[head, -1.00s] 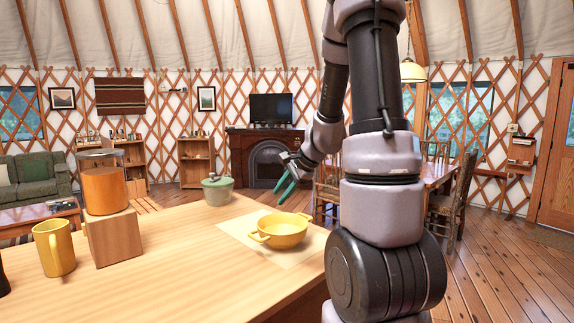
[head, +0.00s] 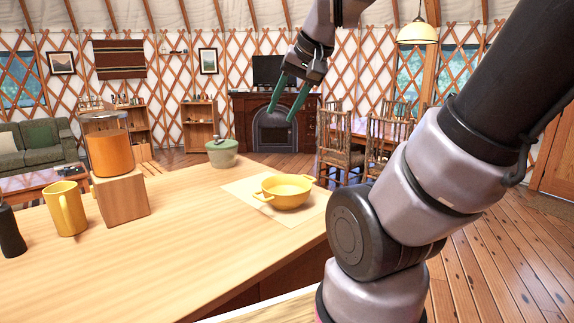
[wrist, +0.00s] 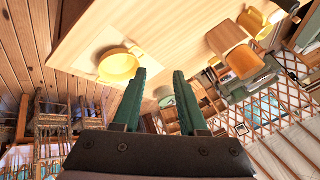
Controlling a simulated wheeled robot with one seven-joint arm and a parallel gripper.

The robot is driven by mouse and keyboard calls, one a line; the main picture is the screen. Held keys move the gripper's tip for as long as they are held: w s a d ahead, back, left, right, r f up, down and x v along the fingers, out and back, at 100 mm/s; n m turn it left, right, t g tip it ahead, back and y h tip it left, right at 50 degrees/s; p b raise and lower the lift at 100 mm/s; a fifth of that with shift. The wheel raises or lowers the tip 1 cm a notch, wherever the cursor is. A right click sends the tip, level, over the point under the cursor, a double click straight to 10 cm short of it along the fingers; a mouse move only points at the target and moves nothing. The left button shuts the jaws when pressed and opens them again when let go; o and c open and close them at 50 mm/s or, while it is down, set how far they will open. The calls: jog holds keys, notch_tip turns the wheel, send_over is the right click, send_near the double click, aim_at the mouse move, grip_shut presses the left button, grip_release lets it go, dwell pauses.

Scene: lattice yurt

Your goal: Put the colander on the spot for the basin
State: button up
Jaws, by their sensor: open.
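A yellow two-handled bowl (head: 287,193), which looks like the colander, stands upright on a pale square mat (head: 246,191) on the wooden counter. The mat may be the basin's spot; no separate basin shows. The bowl also shows in the wrist view (wrist: 118,67), on the pale mat (wrist: 100,42), left of the fingers. My gripper (head: 281,115) has green fingers, spread and empty, and is raised clear above the counter, apart from the bowl. The fingers also show in the wrist view (wrist: 160,72) with nothing between them.
On the counter are a sage-green lidded pot (head: 222,154), a wooden block (head: 122,199) bearing an orange-filled jar (head: 108,152), a yellow mug (head: 66,208) and a dark bottle (head: 10,232). The counter's front middle is clear. Chairs (head: 342,150) stand beyond it.

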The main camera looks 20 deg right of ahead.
jog(key=w+d+f+m+g, duration=0.15)
jog(key=w+d+f, duration=0.25)
jog(key=w, duration=0.6)
jog(key=m, duration=0.5)
send_over(303, 194)
jog(key=s+d, duration=0.3)
jog(key=d, duration=0.1)
notch_tip(303, 194, down, 23)
jog(key=shift+g, duration=0.45)
jog(key=shift+w+a+r+x, duration=0.1)
jog(key=shift+w+x, duration=0.05)
jog(key=shift+x, duration=1.7)
jog(key=shift+w+a+r+x, duration=0.1)
jog(key=shift+w+x, duration=0.05)
jog(key=shift+x, duration=1.65)
jog(key=shift+w+a+r+x, duration=0.1)
jog(key=shift+w+a+x, duration=0.05)
jog(key=shift+x, duration=1.7)
jog(key=shift+c, duration=0.4)
grip_shut()
